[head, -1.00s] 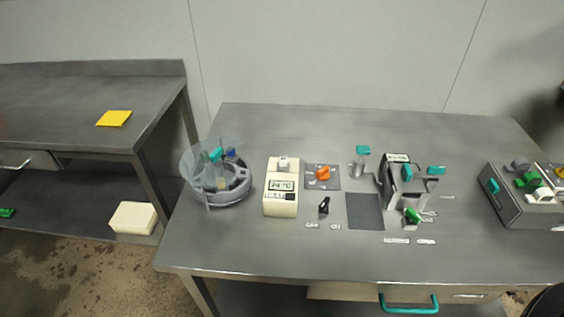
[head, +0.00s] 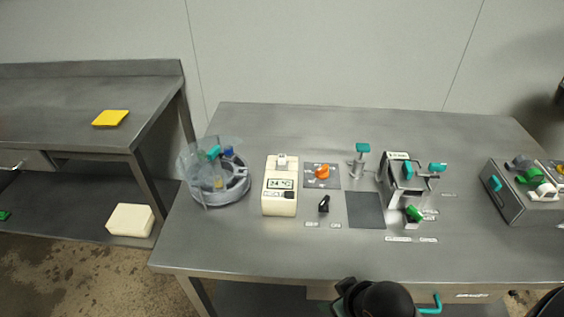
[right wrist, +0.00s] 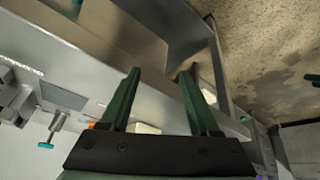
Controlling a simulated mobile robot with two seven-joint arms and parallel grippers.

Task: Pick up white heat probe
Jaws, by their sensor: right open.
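A cream box with a small display (head: 279,197) stands on the steel table, left of the middle. A small pale piece (head: 281,161) sits at its top; it may be the white heat probe, but it is too small to be sure. My right gripper shows in the right wrist view (right wrist: 160,74) with its two green fingers apart and nothing between them. In the head view, a black part of my right arm (head: 376,301) is at the table's front edge, well short of the box. My left gripper is not in view.
A clear round container (head: 221,190) stands left of the box. An orange knob (head: 322,171), a black switch (head: 324,204) and teal-handled fixtures (head: 362,149) are to its right. A teal drawer handle (head: 431,304) sticks out in front. The table's front left is clear.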

